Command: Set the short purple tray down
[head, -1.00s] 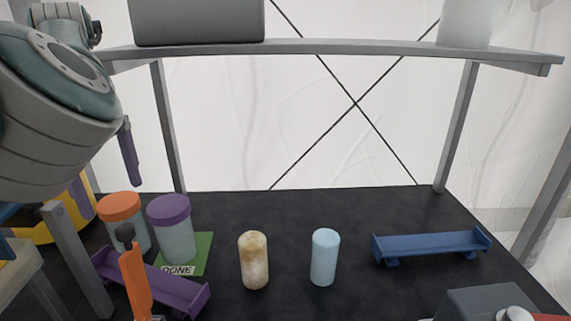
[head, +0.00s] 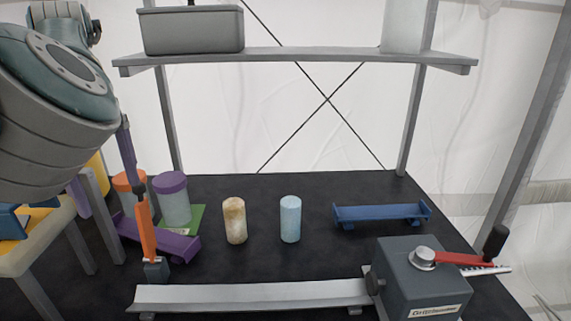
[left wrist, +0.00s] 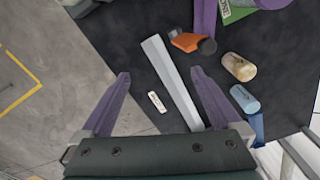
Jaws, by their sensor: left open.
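The short purple tray (head: 178,246) rests on the dark table at the left, beside the green card (head: 196,219). An upright orange tool (head: 147,230) covers part of it in the head view. The tray also shows at the top of the left wrist view (left wrist: 205,16), cut off by the frame edge. My left gripper (head: 127,150) hangs at the left; one purple finger shows clearly there. In the left wrist view its two purple fingers (left wrist: 160,75) are spread wide with nothing held between them. My right gripper is in no view.
Jars with orange (head: 128,181) and purple (head: 172,199) lids stand behind the tray. A marbled cylinder (head: 235,221), light blue cylinder (head: 290,219) and blue tray (head: 382,216) stand rightward. A long pale rail (head: 250,294) and grey box (head: 418,280) with red lever lie in front.

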